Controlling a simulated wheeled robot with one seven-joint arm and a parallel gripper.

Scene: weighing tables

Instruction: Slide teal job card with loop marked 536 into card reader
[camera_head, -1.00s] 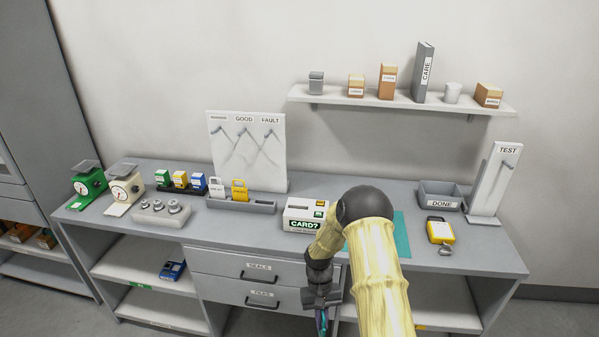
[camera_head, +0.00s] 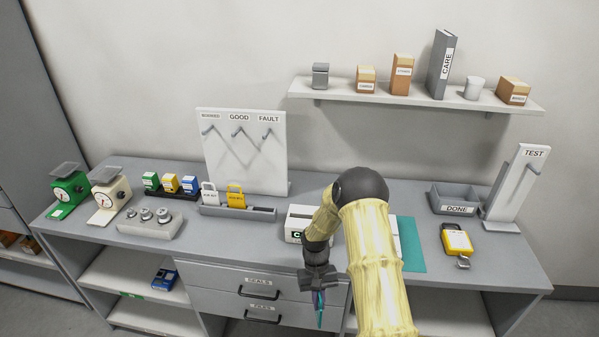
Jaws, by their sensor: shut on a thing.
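The card reader (camera_head: 297,216) is a white box on the bench, right of the middle. My arm covers its right part and most of its front label. My gripper (camera_head: 319,293) points down in front of the drawers, nearer to me than the bench's front edge and apart from the reader. It is shut on the teal job card (camera_head: 320,311), which shows as a narrow, near-upright strip with a purplish edge. Its number and loop cannot be made out.
Left of the reader, a grey rack (camera_head: 237,211) holds a white and a yellow tag. A teal mat (camera_head: 411,247) lies right of my arm. A yellow padlock-like item (camera_head: 457,240) and the DONE tray (camera_head: 455,199) are farther right. A handled drawer (camera_head: 250,280) sits below the bench top.

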